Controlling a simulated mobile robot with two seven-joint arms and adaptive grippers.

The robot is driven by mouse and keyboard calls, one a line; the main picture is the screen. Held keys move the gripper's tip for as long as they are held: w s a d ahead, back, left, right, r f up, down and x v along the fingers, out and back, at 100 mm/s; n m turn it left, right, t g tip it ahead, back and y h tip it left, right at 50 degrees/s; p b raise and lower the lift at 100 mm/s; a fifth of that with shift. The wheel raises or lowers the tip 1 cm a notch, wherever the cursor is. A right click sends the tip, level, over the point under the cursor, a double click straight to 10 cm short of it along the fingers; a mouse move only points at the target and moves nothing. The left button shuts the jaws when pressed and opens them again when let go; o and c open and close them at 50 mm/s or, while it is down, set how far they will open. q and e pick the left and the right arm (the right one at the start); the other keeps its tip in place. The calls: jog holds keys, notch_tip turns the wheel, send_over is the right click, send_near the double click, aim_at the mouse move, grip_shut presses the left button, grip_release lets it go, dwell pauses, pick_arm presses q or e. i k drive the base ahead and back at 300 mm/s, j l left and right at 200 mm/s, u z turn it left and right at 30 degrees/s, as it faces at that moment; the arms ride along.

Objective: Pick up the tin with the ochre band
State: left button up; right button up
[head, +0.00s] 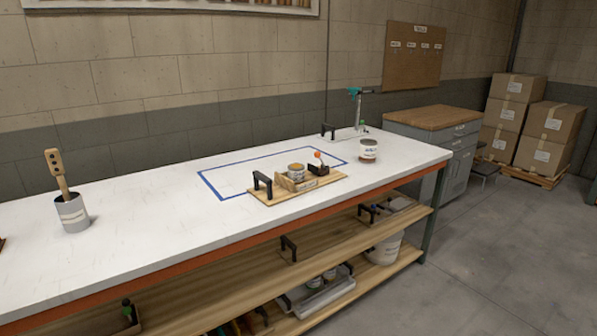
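A small tin (297,171) with a yellowish-ochre band sits in a wooden block on a wooden board (273,198) on the white bench. A second tin or jar (368,152), with a white label and a brown lower part, stands on the bench near its right end. A grey can (71,212) with a pale band stands at the left and holds a wooden paddle. The tins are small, so I cannot tell for certain which band is the ochre one. Neither of my grippers shows in the head view.
The board also carries a black handle (262,184) and an orange-knobbed lever (318,158). Blue tape (211,186) outlines an area beneath its back edge. A stand (357,110) rises behind. The bench top (150,225) is clear between the can and board. Shelves lie below.

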aim_at(296, 172)
jog(key=i+l, duration=0.2)
jog(key=i+l+u, duration=0.15)
jog(key=l, duration=0.25)
jog(key=i+l, duration=0.3)
jog(key=i+l+u, duration=0.15)
jog(key=l, duration=0.25)
jog(key=i+l, duration=0.2)
jog(key=l, duration=0.15)
jog(key=i+l+u, duration=0.1)
jog(key=l, duration=0.25)
jog(key=i+l+u, duration=0.1)
jog(key=i+l, duration=0.3)
jog(key=l, duration=0.35)
jog(key=i+u, duration=0.05)
